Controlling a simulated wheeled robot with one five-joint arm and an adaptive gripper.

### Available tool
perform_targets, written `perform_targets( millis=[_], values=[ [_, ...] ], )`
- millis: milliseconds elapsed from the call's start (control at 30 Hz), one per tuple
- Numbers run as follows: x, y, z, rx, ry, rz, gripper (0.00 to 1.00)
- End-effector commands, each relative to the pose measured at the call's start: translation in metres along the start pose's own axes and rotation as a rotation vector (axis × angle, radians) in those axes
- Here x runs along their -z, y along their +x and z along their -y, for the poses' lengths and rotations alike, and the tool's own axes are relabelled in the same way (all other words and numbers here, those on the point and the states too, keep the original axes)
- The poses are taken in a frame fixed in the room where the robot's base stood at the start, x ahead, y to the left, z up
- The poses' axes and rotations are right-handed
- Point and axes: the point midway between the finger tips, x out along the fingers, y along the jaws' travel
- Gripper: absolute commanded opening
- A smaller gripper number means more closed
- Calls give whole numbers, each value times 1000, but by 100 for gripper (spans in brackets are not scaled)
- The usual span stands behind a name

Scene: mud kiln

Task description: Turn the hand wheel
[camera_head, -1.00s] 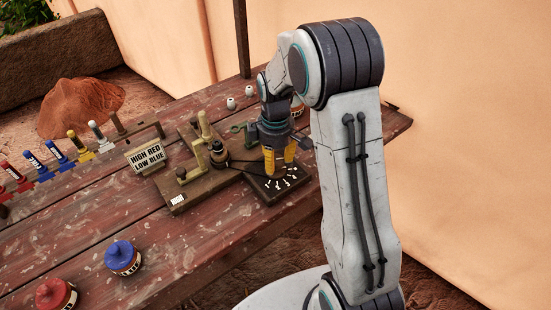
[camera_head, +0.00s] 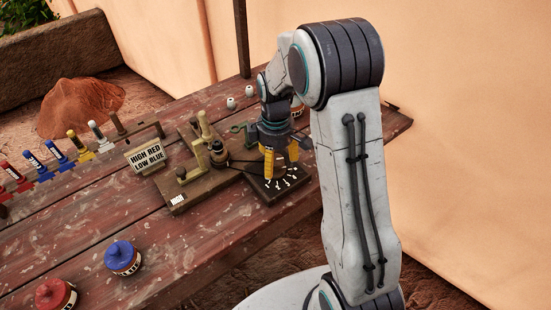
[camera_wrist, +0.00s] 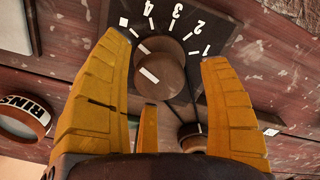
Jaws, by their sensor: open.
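The hand wheel (camera_wrist: 162,76) is a round brown knob with a white line on it, seen in the wrist view over a dark dial plate (camera_wrist: 220,22). White numerals and tick marks run around it on the plate. In the head view the dial plate (camera_head: 268,192) lies at the end of a wooden device on the table. My gripper (camera_head: 281,170) points down over the plate, its yellow fingers apart. In the wrist view my gripper (camera_wrist: 160,70) is open, with fingers on both sides of the wheel. I see gaps beside the wheel and no clear contact.
The wooden device (camera_head: 212,180) with its posts and belt stands left of my gripper. A sign (camera_head: 146,156) reads "HIGH RED LOW BLUE". A blue-lidded pot (camera_head: 122,257) and a red-lidded pot (camera_head: 55,294) stand at the front left. Colored handles line the far left. The middle tabletop is clear.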

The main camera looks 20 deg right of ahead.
Motion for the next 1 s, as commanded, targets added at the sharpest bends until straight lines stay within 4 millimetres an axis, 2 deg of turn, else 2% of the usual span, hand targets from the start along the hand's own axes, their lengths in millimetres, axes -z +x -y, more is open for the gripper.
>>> perform_targets(
  millis=[267, 700, 1000],
  values=[
    [1, -11, -1, -4, 0, -3, 70],
    [1, -81, -1, -4, 0, -3, 70],
    [0, -113, 0, -2, 0, -1, 70]
  ],
)
